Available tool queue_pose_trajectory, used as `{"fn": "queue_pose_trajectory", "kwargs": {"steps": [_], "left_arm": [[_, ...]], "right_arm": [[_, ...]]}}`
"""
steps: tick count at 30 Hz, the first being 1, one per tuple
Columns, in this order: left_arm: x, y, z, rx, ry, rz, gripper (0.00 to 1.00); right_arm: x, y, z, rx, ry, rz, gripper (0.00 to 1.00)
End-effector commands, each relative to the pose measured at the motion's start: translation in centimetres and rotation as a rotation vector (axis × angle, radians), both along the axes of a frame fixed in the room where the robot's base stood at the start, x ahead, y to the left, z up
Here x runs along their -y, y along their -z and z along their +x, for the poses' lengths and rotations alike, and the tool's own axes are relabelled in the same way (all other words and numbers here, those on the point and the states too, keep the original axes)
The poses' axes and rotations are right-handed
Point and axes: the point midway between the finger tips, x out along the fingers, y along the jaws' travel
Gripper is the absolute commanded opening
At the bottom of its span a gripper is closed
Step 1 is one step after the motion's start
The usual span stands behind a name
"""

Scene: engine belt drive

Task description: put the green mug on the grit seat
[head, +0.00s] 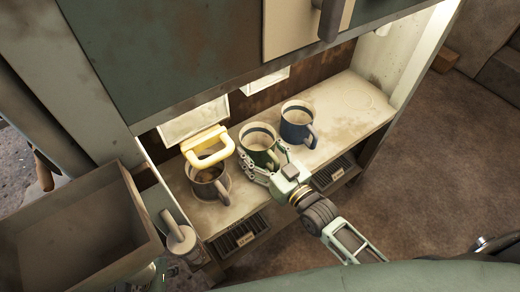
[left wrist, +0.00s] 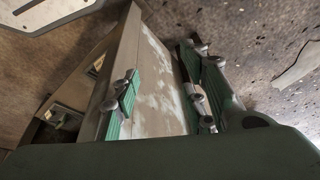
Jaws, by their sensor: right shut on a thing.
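The green mug (head: 259,144) stands on the pale shelf (head: 330,122), between a dark grey mug (head: 207,184) on the left and a blue mug (head: 296,124) on the right. My right gripper (head: 272,166) is shut on the green mug at its front right side, where the handle is mostly hidden by the fingers. I cannot tell whether the mug touches the shelf. Two small labels show on the shelf front, too small to read, so I cannot tell which place is the grit seat. In the left wrist view my left gripper (left wrist: 160,98) has its green-padded fingers apart.
A yellow loop-shaped handle (head: 208,146) is at the dark mug's back rim. An open tan box (head: 75,235) and a grey bottle-like thing (head: 180,240) are at lower left. The shelf's right end is clear, with a faint ring mark. A cabinet front overhangs the shelf.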

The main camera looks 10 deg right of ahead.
Motion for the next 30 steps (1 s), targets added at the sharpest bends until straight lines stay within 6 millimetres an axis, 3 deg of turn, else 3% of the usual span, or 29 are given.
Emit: {"fn": "queue_pose_trajectory", "kwargs": {"steps": [4,5,11,24,30], "left_arm": [[0.0,-0.4,0.0,0.006,0.000,-0.001,0.40],[0.0,-0.5,0.0,0.007,0.000,-0.001,0.40],[0.0,-0.5,0.0,0.006,-0.001,0.000,0.40],[0.0,-0.6,0.1,0.009,-0.001,-0.001,0.40],[0.1,1.9,0.2,-0.014,0.003,0.000,0.40]], "right_arm": [[0.0,0.2,0.0,0.001,0.000,0.000,0.42],[0.0,0.3,0.0,0.000,0.000,0.000,0.73],[0.0,0.3,0.0,0.000,0.000,0.000,0.91],[0.0,-0.1,0.0,0.000,0.000,0.000,0.92],[1.4,0.0,-3.3,-0.006,-0.001,-0.003,0.92]]}}
